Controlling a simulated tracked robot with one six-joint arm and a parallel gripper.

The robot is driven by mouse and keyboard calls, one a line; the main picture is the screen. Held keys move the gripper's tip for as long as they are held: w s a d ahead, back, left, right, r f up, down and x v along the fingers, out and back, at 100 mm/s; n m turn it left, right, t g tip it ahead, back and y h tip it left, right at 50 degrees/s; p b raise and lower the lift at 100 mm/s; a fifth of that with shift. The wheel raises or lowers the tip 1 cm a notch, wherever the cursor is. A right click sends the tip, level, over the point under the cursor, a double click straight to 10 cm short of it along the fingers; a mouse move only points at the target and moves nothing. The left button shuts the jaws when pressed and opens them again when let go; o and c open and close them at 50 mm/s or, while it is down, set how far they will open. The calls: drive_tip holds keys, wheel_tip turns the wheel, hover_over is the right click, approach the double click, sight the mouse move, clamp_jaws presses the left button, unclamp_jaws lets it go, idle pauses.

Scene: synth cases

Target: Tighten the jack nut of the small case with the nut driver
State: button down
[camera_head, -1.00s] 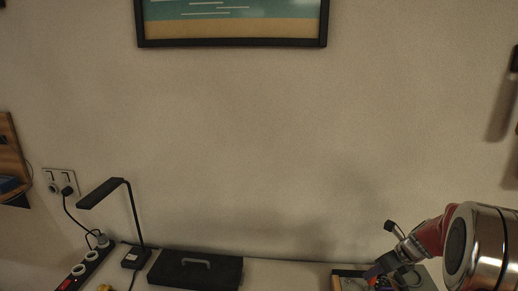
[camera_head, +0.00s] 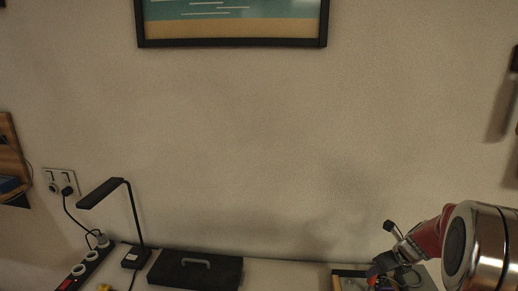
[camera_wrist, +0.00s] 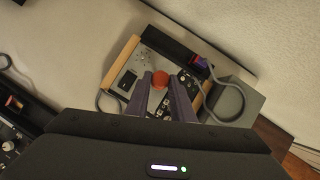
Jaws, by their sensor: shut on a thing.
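My gripper (camera_wrist: 161,92) is shut on a tool with a round red-orange handle (camera_wrist: 160,79), which looks like the nut driver. The tool's tip is hidden below the handle. A small case (camera_wrist: 127,80) with a wooden side, a grey panel and knobs lies under the fingers in the wrist view. The handle stands above its panel; I cannot tell whether the tool touches a jack nut. In the head view my gripper (camera_head: 383,269) is at the lower right, over the case (camera_head: 345,272), which is partly cut off.
Another panel with knobs (camera_wrist: 10,140) is at the lower left. A black toolbox (camera_head: 196,270) and a desk lamp (camera_head: 135,220) stand on the bench at left.

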drive_tip(key=shift+m+h, duration=0.4)
drive_tip(key=shift+m, duration=0.5)
drive_tip(key=shift+a+m+h, duration=0.2)
drive_tip(key=shift+m+h, duration=0.5)
drive_tip(key=shift+m, duration=0.6)
drive_tip(key=c, duration=1.5)
unclamp_jaws()
drive_tip(key=shift+o, duration=0.2)
drive_tip(key=shift+s, duration=0.1)
drive_tip(key=v, duration=1.3)
drive_tip(key=shift+s+r, duration=0.2)
drive_tip(key=shift+r, duration=0.05)
